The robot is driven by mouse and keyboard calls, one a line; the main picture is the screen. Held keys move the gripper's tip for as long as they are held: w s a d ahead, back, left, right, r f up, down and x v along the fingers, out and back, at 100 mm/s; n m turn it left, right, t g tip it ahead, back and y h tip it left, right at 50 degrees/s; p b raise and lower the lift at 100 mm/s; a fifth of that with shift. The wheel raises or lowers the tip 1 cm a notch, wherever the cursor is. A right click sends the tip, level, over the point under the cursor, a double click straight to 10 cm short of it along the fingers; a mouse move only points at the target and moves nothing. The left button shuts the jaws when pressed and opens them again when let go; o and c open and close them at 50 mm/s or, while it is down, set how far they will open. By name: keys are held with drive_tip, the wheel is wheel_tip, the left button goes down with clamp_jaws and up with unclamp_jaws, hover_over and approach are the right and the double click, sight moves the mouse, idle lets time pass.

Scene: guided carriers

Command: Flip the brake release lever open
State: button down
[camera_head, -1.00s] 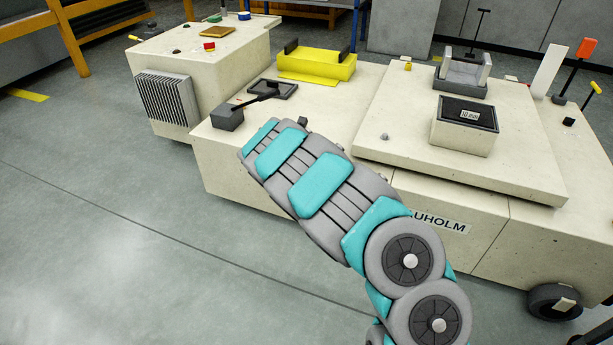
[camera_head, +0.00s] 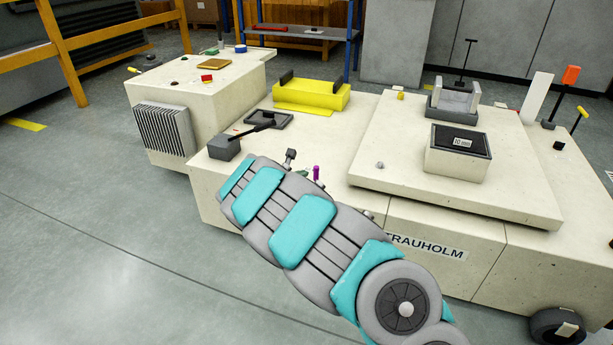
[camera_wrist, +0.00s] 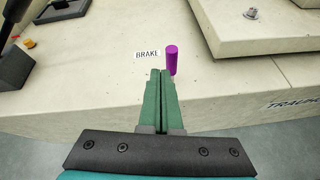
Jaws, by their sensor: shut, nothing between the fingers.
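A purple upright peg, seemingly the brake release lever's handle (camera_wrist: 171,60), stands right beside a white BRAKE label (camera_wrist: 147,54) near the edge of the cream carrier deck in the wrist view. In the head view the purple handle (camera_head: 316,173) shows just above my arm. My gripper (camera_wrist: 161,72) has its two green fingers together, with nothing between them. Its tips lie just left of and below the purple handle in the wrist view. I cannot tell whether they touch it. The lever's base is partly hidden by the fingers and arm.
A grey block with a black lever (camera_head: 224,148) stands on the deck to the left. A yellow cradle (camera_head: 311,96) is behind it. A raised plate (camera_head: 400,175) to the right carries a dark-topped box (camera_head: 458,152). The floor (camera_head: 90,250) at front left is clear.

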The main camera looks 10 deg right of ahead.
wheel_tip(320, 180, up, 8)
drive_tip(key=s+a, duration=0.1)
drive_tip(key=a, duration=0.1)
drive_tip(key=shift+s, duration=0.35)
drive_tip(key=shift+r, duration=0.1)
drive_tip(key=s+d+r+m+g+h, duration=0.25)
drive_tip(key=s+d+r+m, duration=0.55)
drive_tip(key=d, duration=0.4)
drive_tip(key=s+d+r+m+g, duration=0.1)
drive_tip(key=s+d+m+g, duration=0.25)
drive_tip(key=s, duration=0.55)
drive_tip(key=s+d+m+g, duration=0.2)
drive_tip(key=s+d+m, duration=0.25)
drive_tip(key=s, duration=0.45)
drive_tip(key=s+a+f+m+g+y, duration=0.1)
drive_tip(key=s+a+m+y, duration=0.2)
drive_tip(key=s, duration=0.8)
drive_tip(key=s+a+f+m+g+y, duration=0.2)
drive_tip(key=s+a, duration=0.5)
drive_tip(key=s, duration=0.4)
drive_tip(key=s+a+f+m+g+y, duration=0.1)
drive_tip(key=s+a+m+y, duration=0.3)
drive_tip(key=s, duration=0.7)
drive_tip(key=a+f+m, duration=0.1)
drive_tip(key=m, duration=0.1)
drive_tip(key=shift+a+f+m+g, duration=0.2)
drive_tip(key=shift+a+m+g, duration=0.1)
drive_tip(key=shift+a, duration=0.05)
